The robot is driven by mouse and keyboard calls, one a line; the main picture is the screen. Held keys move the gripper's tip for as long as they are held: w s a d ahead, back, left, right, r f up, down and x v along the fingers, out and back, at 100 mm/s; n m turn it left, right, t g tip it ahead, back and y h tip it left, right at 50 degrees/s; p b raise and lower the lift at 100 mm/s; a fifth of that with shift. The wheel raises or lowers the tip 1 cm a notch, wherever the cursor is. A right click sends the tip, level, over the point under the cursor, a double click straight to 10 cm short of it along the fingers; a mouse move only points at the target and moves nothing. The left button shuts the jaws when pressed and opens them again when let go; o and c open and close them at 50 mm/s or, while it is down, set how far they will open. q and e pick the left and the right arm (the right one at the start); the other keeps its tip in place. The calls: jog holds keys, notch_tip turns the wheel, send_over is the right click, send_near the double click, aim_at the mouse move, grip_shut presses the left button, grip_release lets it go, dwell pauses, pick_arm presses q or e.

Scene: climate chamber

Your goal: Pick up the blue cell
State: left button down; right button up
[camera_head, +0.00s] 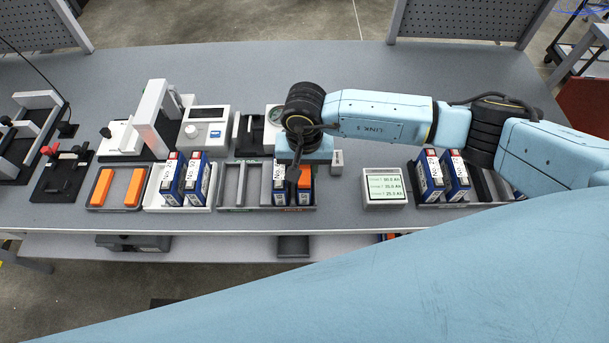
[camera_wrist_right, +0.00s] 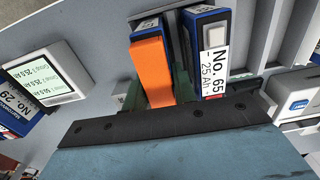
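Several blue cells with white labels stand on the bench. In the head view, two stand in a white tray (camera_head: 178,207), one (camera_head: 171,180) beside the other (camera_head: 197,182). Two more (camera_head: 430,177) (camera_head: 456,177) stand in the right tray. My right gripper (camera_head: 294,178) points down over the middle tray, partly hiding a blue cell (camera_head: 279,186) and an orange-faced one (camera_head: 305,186). In the right wrist view, the orange-faced piece (camera_wrist_right: 152,70) lies between dark fingers (camera_wrist_right: 160,95), beside the blue cell marked No. 65 (camera_wrist_right: 207,45). Finger contact is unclear. My left gripper is out of view.
A display box (camera_head: 384,187) stands right of the middle tray. Two orange blocks (camera_head: 103,187) (camera_head: 134,188) lie in the left tray. The rear bench is mostly clear.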

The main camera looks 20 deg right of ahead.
grip_shut()
jog(key=shift+r, duration=0.1)
